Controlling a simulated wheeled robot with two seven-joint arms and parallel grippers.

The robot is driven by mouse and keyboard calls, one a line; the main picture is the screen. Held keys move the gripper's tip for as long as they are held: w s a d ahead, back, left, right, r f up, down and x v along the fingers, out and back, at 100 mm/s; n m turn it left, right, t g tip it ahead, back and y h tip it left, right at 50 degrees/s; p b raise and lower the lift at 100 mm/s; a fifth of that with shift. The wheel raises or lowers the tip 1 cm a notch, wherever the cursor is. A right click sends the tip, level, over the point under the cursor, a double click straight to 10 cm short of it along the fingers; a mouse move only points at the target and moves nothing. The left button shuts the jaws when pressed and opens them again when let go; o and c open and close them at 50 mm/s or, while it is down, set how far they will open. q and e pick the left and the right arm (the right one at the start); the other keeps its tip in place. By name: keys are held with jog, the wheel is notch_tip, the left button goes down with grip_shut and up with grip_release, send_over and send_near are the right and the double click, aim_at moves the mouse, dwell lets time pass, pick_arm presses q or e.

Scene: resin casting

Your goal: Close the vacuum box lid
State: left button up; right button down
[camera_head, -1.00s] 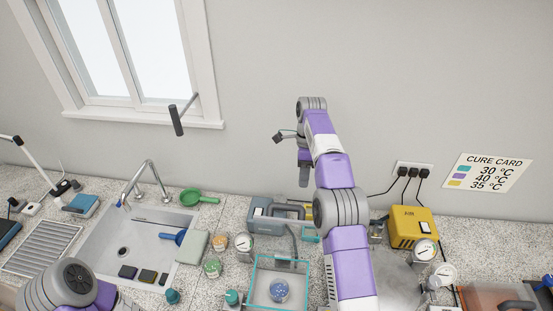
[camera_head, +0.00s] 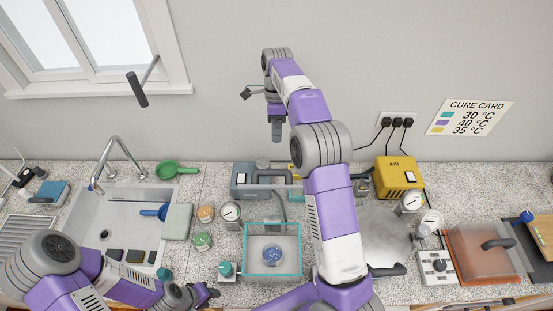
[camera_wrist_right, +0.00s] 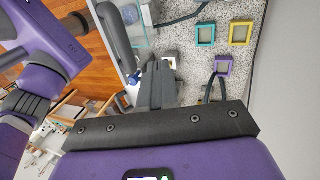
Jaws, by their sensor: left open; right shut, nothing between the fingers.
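The vacuum box (camera_head: 247,260) is a clear box with teal edges on the counter in the head view, with a blue speckled round thing (camera_head: 273,257) inside. I cannot tell where its lid is or how it sits. My right gripper (camera_head: 276,138) is shut and empty, pointing down high in front of the wall, above and behind the box. In the right wrist view its dark fingers (camera_wrist_right: 158,85) are together, and a clear box edge (camera_wrist_right: 140,30) shows near the top. My left gripper (camera_head: 205,293) is open, low at the front edge, left of the box.
A grey pump unit (camera_head: 250,182) stands behind the box. Small cups and gauges (camera_head: 230,212) are left of it. The sink (camera_head: 130,225) is further left. A yellow AIR unit (camera_head: 397,177) and an orange-based clear case (camera_head: 480,255) are to the right. My right arm hides the counter's middle.

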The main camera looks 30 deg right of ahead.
jog(key=s+a+f, duration=0.2)
jog(key=s+f, duration=0.2)
jog(key=s, duration=0.1)
jog(key=shift+a+f, duration=0.2)
jog(key=shift+f, duration=0.2)
jog(key=shift+a+b, duration=0.1)
jog(key=shift+b, duration=0.3)
